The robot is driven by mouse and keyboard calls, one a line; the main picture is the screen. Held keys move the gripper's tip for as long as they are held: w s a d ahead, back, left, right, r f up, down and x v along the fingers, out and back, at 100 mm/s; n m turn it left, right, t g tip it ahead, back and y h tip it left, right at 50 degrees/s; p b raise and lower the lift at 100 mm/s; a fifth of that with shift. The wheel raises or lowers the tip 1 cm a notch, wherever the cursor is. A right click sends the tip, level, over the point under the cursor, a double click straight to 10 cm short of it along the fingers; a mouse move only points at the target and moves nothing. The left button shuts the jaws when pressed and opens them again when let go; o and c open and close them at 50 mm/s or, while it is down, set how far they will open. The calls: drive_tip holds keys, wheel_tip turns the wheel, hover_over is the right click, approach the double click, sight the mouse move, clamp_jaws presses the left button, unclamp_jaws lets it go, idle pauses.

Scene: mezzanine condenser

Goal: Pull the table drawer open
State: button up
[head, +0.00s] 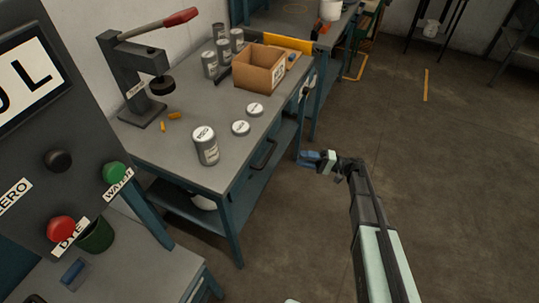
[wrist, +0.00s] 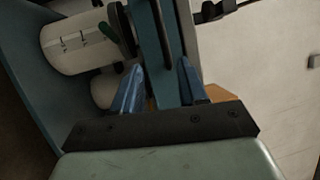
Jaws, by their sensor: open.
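The work table (head: 180,150) has a grey top and a blue frame in the head view. A dark bar handle (head: 264,154) is on its right-hand side, just under the top, and the drawer looks shut. My gripper (head: 306,158) is to the right of the handle, apart from it, with blue fingers pointing toward the table. In the wrist view my gripper (wrist: 160,78) is open with nothing between its fingertips. A dark bar (wrist: 160,32), probably the handle, runs along a blue strip beyond the fingers, roughly in line with the gap.
On the table stand a grey can (head: 206,150), white lids (head: 241,128), a cardboard box (head: 260,70) and a lever press (head: 140,85). A control panel (head: 60,140) fills the near left. The floor (head: 430,170) right of the table is clear.

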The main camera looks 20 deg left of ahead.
sight(270, 154)
drive_tip(key=shift+n+g, duration=0.3)
drive_tip(key=shift+n, duration=0.4)
drive_tip(key=x, duration=1.3)
drive_tip(key=shift+s+a+r, duration=0.2)
drive_tip(key=shift+s, duration=0.25)
drive_tip(key=shift+c, duration=0.3)
clamp_jaws()
